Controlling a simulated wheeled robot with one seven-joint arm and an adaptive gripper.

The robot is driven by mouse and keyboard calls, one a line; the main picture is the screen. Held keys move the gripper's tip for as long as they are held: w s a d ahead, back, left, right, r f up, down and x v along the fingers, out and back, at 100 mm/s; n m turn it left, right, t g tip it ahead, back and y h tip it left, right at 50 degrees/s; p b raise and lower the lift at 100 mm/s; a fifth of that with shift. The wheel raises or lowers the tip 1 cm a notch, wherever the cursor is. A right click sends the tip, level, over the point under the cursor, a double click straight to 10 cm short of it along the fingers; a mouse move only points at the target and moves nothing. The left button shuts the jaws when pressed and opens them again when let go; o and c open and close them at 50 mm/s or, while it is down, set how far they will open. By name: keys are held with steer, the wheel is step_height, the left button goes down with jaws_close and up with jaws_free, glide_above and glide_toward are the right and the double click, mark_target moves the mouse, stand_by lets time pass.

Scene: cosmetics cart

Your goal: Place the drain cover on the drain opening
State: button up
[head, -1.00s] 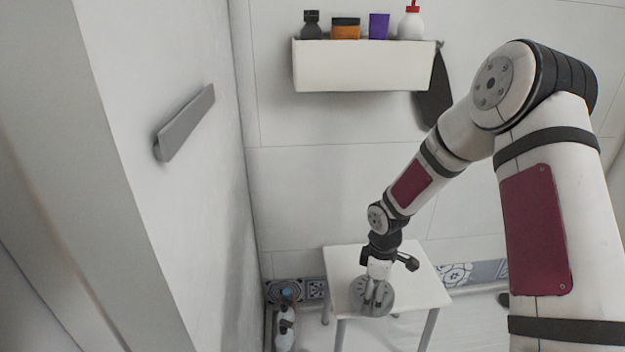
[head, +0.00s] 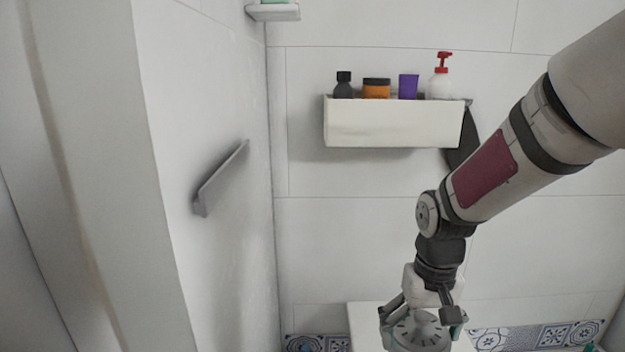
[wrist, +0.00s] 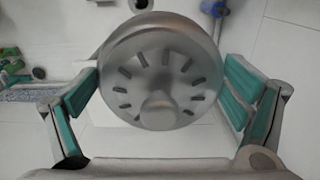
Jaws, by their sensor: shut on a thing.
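The drain cover is a grey metal disc with a ring of slots and a central knob. In the head view the drain cover (head: 424,336) is at the bottom edge, in front of the white table. In the wrist view the drain cover (wrist: 150,62) fills the middle, face towards the camera. My gripper (head: 420,326) is shut on it, with green-padded fingers on either side of its rim. A small dark round spot (wrist: 38,72) shows on the pale surface at left in the wrist view; I cannot tell whether it is the drain opening.
The white table (head: 366,318) is partly cut off below. A wall shelf (head: 395,124) with several bottles and jars hangs above. A grey bar (head: 220,178) sticks out from the left wall. A blue object (wrist: 213,8) shows at the wrist view's top.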

mark_target(424, 316)
steer(key=shift+w+d+r+p, duration=0.15)
steer(key=shift+r+p, duration=0.9)
steer(key=shift+p, duration=0.6)
steer(key=shift+w+r+p, duration=0.1)
steer(key=shift+r+p, duration=0.9)
steer(key=shift+p, duration=0.6)
step_height(424, 316, up, 3)
steer(key=p, duration=0.6)
steer(key=shift+s+r, duration=0.1)
steer(key=shift+s, duration=0.05)
steer(key=r+p, duration=0.1)
steer(key=p, duration=0.2)
steer(key=s+r+p, duration=0.1)
steer(key=r+p, duration=0.1)
steer(key=p, duration=0.1)
steer(key=shift+s, duration=0.1)
steer(key=s+r+p, duration=0.1)
steer(key=p, duration=0.2)
steer(key=shift+s+r+p, duration=0.1)
steer(key=shift+r+p, duration=0.2)
steer(key=shift+r, duration=0.05)
steer(key=shift+f, duration=0.1)
